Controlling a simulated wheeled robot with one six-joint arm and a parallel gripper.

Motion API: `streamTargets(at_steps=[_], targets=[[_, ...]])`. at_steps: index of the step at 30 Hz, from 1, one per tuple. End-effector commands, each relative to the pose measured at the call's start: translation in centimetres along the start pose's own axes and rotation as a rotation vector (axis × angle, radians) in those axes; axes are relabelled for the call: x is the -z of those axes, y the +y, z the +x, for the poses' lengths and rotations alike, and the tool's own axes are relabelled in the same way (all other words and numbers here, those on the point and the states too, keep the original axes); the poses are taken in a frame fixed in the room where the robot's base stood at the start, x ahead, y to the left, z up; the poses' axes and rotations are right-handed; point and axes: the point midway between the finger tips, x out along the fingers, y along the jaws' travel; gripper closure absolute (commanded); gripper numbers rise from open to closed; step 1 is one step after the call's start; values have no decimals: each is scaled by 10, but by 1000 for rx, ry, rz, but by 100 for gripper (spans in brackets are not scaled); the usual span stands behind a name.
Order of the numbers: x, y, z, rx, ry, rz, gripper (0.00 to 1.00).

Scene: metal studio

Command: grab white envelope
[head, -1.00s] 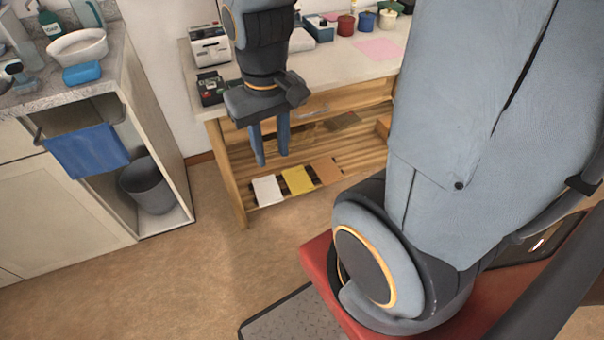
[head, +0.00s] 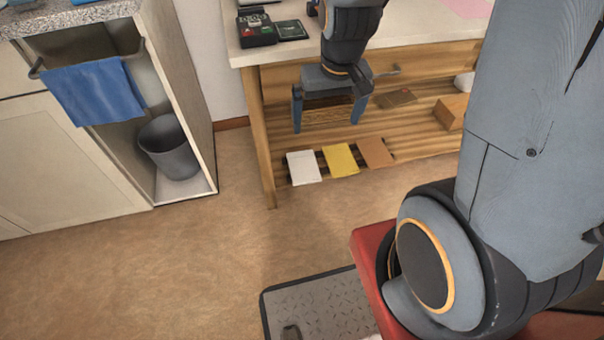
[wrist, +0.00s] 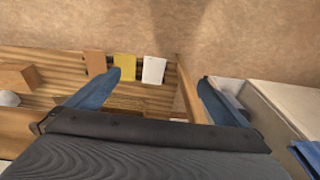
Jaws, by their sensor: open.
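The white envelope (head: 303,167) lies flat on the low slatted shelf of the wooden table, at the left end of a row beside a yellow one. In the wrist view the white envelope (wrist: 154,70) shows ahead of my gripper, between the lines of the two fingers. My gripper (head: 327,120) hangs in front of the table, above the shelf, with its fingers spread wide and nothing between them. It also shows in the wrist view (wrist: 160,80). It is apart from the envelope.
A yellow envelope (head: 340,160) and a brown envelope (head: 376,152) lie right of the white one. A table leg (head: 262,150) stands just left. The tabletop (head: 420,30) overhangs the shelf. A cardboard-coloured box (head: 451,111) sits further right.

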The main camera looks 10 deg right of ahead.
Motion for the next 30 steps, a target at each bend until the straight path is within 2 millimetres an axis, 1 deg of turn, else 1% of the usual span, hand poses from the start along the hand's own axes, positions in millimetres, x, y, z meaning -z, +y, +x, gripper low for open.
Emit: streamTargets(at_steps=[1,3,8,12,14,15,17,18,20,24,27,30], targets=[[8,0,29,0,8,1,0],[17,-1,55,1,24,2,0],[38,-1,113,0,58,6,0],[55,0,165,-2,87,10,0],[63,0,187,-3,100,11,0],[67,0,202,-4,108,11,0],[74,1,224,-6,121,13,0],[78,1,239,-7,129,15,0],[86,2,261,-9,142,16,0],[100,3,313,-14,172,20,0],[111,4,348,-18,193,22,0],[118,6,376,-23,210,25,0]])
